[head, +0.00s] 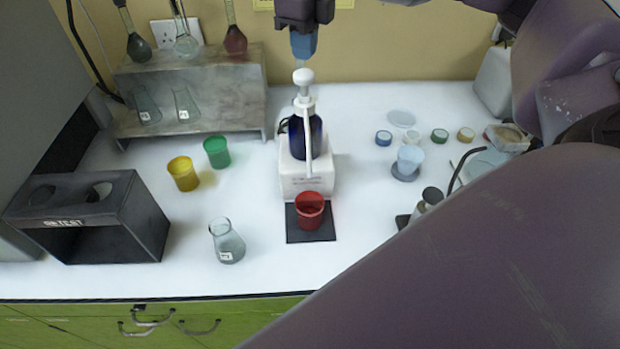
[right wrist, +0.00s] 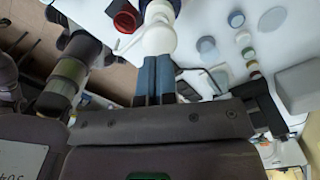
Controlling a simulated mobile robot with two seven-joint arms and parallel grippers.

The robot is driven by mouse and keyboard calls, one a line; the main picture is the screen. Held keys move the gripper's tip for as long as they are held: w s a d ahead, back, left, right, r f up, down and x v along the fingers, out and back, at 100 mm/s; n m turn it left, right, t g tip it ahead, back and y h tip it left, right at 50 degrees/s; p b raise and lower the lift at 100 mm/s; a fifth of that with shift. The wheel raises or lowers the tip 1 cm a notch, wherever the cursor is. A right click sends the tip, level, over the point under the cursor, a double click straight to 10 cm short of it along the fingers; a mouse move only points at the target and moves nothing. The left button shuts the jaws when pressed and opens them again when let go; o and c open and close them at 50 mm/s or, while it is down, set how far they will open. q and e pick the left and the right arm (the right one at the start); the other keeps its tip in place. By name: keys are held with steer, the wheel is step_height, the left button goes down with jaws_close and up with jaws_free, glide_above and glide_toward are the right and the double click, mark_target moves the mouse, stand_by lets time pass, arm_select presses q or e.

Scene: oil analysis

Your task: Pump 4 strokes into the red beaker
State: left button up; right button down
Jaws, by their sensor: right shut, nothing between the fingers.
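The red beaker (head: 309,210) stands upright on a black square mat (head: 312,236) at the front middle of the bench. Behind it, the dark blue pump bottle (head: 297,137) sits in a white holder (head: 308,180), with its white pump head (head: 303,77) on top and a spout reaching down toward the beaker. My right gripper (head: 304,45) is shut and empty, just above the pump head. In the right wrist view its blue fingers (right wrist: 154,78) are together, with the pump head (right wrist: 159,38) just beyond the tips; I cannot tell whether they touch. The red beaker (right wrist: 125,18) shows there too. My left gripper is out of view.
A black test box (head: 90,215) and a flask rack (head: 190,90) are further left. Small containers, including a clear cup (head: 409,160), stand right. My right arm covers the lower right.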

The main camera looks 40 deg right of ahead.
step_height(320, 180, up, 5)
steer(key=shift+r+p, duration=0.15)
steer(key=shift+p, duration=1.1)
